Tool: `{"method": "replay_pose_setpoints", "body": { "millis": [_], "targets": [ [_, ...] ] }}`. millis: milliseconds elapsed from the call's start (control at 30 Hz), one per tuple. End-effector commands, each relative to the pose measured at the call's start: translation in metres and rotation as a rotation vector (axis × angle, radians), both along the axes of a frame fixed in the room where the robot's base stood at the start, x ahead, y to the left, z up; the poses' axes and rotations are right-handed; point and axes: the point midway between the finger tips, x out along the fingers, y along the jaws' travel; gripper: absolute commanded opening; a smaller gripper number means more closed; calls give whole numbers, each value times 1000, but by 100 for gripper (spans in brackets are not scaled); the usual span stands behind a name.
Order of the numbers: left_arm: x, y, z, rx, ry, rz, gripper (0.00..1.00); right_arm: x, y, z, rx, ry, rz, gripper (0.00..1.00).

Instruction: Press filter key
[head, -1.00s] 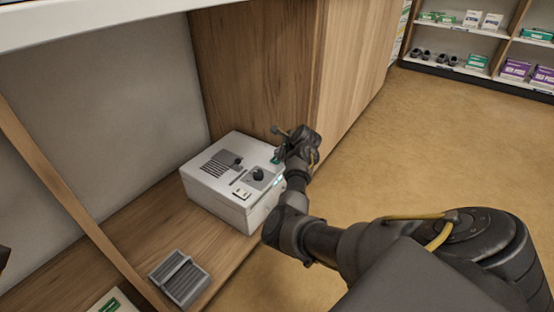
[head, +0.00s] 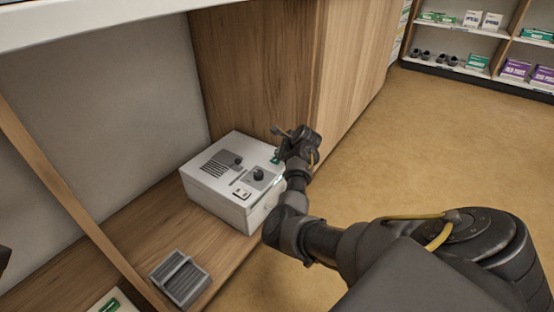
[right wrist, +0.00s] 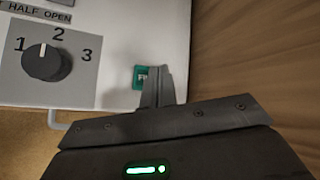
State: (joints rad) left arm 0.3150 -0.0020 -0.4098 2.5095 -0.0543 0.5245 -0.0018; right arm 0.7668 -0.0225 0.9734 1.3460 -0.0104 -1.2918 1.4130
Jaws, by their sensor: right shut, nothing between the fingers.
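A white box-shaped device (head: 225,207) stands on the wooden shelf, with dark knobs and a slotted vent on its top. A small green key (right wrist: 139,74) with a pale mark sits on its white top, and its green edge also shows in the head view (head: 275,160). My right gripper (right wrist: 158,72) is shut and empty, with its fingertips at the key's right edge and covering part of it. I cannot tell whether they touch it. In the head view the right gripper (head: 282,148) is over the device's far right corner. My left gripper is not in view.
A dial marked 1, 2, 3 (right wrist: 47,62) lies left of the key. A grey divided tray (head: 180,278) sits on the shelf in front of the device. A wooden panel (head: 255,70) rises close behind it. Open floor (head: 420,150) lies to the right.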

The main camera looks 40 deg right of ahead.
Motion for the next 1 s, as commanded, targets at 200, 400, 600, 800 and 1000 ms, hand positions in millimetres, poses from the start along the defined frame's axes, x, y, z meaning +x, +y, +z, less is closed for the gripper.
{"method": "replay_pose_setpoints", "body": {
  "millis": [200,400,600,800,1000],
  "targets": [
    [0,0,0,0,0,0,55,0,0,0,0,0,0,0],
    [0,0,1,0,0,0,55,0,0,-1,0,0,0,0],
    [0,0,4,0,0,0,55,0,0,-7,1,1,0,0],
    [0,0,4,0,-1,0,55,0,0,-8,0,0,0,0],
    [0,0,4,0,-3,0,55,0,0,-9,0,0,0,0]
  ]
}}
